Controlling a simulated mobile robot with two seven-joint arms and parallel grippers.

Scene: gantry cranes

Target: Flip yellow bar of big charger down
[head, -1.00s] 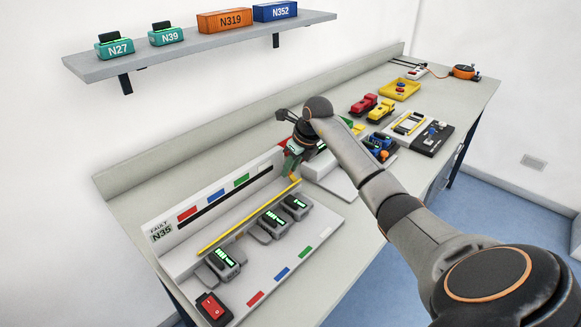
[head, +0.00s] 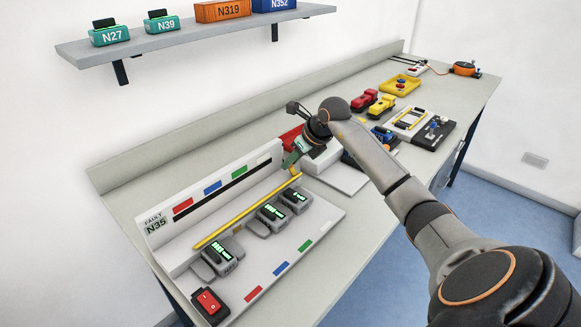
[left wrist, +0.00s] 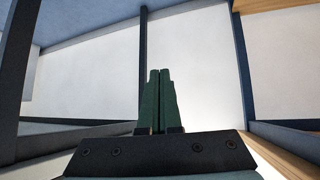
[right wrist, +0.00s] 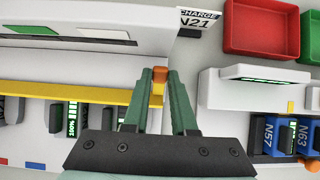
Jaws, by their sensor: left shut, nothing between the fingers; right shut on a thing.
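The big charger (head: 315,222) is a pale board on the bench with an upright back panel. Its yellow bar (head: 245,214) runs lengthwise behind a row of grey batteries with green displays. My right gripper (head: 291,160) is at the bar's far end. In the right wrist view my right gripper (right wrist: 160,74) is shut on the orange tip of the yellow bar (right wrist: 70,93). My left gripper (left wrist: 160,74) is shut and empty in the left wrist view, away from the charger; it is not in the head view.
A red switch (head: 209,303) sits at the charger's near end. Beyond my right gripper are red and yellow toy vehicles (head: 381,104), a yellow tray (head: 400,84) and a black board (head: 434,131). A shelf (head: 190,38) with labelled boxes hangs above. The right wrist view shows a red bin (right wrist: 262,27).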

